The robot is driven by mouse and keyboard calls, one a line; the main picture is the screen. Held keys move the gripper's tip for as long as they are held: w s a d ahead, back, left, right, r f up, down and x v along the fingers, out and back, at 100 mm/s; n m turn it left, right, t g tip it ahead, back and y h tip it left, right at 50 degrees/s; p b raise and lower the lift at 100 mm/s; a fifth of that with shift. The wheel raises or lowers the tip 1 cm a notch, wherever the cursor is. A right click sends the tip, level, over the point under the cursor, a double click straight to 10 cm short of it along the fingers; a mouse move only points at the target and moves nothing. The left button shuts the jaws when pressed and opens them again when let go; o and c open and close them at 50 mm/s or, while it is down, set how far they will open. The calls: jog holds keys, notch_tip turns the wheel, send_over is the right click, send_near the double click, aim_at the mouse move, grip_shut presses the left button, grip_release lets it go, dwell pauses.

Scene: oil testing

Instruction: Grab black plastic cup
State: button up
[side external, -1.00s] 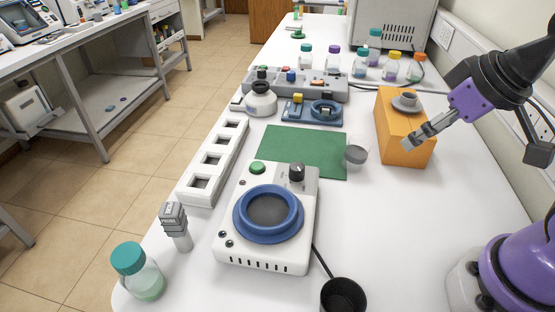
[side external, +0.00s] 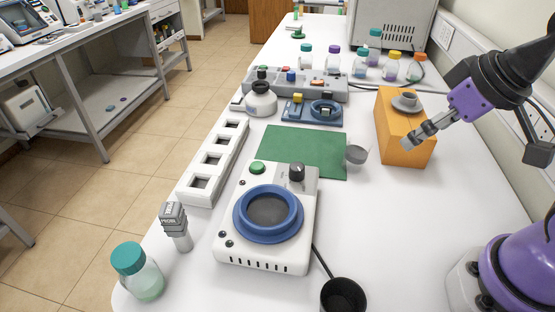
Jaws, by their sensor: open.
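The black plastic cup (side external: 343,296) stands on the white table at the bottom edge of the view, its open top facing up and its lower part cut off by the frame. My gripper (side external: 412,143) is open and empty at the right, in front of the orange block. It is far behind and above the cup, well apart from it.
A white device with a blue ring (side external: 268,213) stands left of the cup. The orange block (side external: 408,150), green mat (side external: 300,150), small grey cup (side external: 357,154), white rack (side external: 213,160) and teal-lidded jar (side external: 138,272) are around.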

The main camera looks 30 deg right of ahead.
jog(key=a+f+m+g+y, duration=0.1)
jog(key=a+m+g+y, duration=0.1)
jog(key=a, duration=0.5)
jog(key=m+g+h, duration=0.1)
jog(key=m+g, duration=0.4)
send_over(338, 311)
notch_tip(338, 311, down, 9)
notch_tip(338, 311, down, 5)
jog(key=shift+f, duration=0.2)
jog(key=c, duration=1)
